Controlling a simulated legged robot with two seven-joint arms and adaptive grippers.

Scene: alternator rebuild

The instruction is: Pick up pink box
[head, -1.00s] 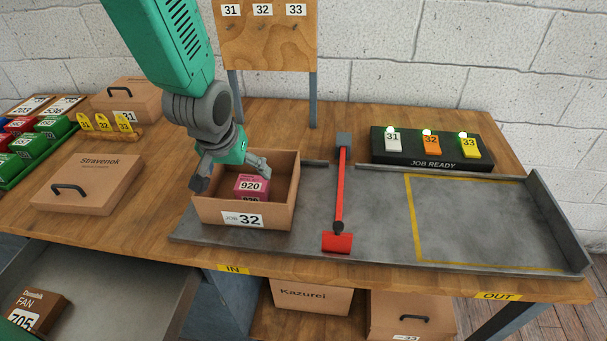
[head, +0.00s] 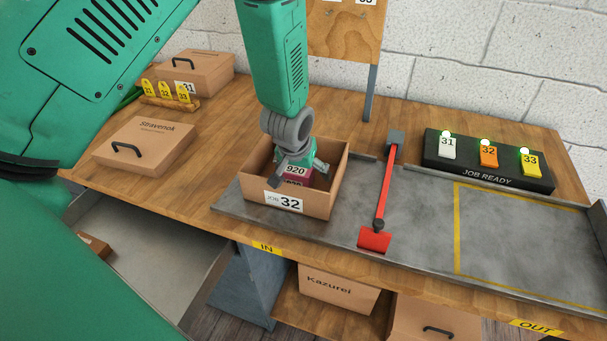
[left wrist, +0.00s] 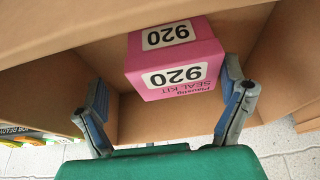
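The pink box (head: 295,180), labelled 920, sits inside the open cardboard JOB 32 box (head: 321,205). My left gripper (head: 298,171) reaches down into that box from above, over the pink box. In the left wrist view the pink box (left wrist: 177,62), marked "Seal Kit", lies ahead, between the lines of the two spread fingers. The fingers are open and I see no clear contact with it. In the head view the gripper hides part of the pink box. My right gripper is not in view.
A red-handled lever (head: 384,195) stands right of the JOB 32 box on the grey tray (head: 420,215). The JOB READY panel (head: 488,175) is behind. A closed Stravenok box (head: 148,146) lies left. The yellow-marked tray area is clear.

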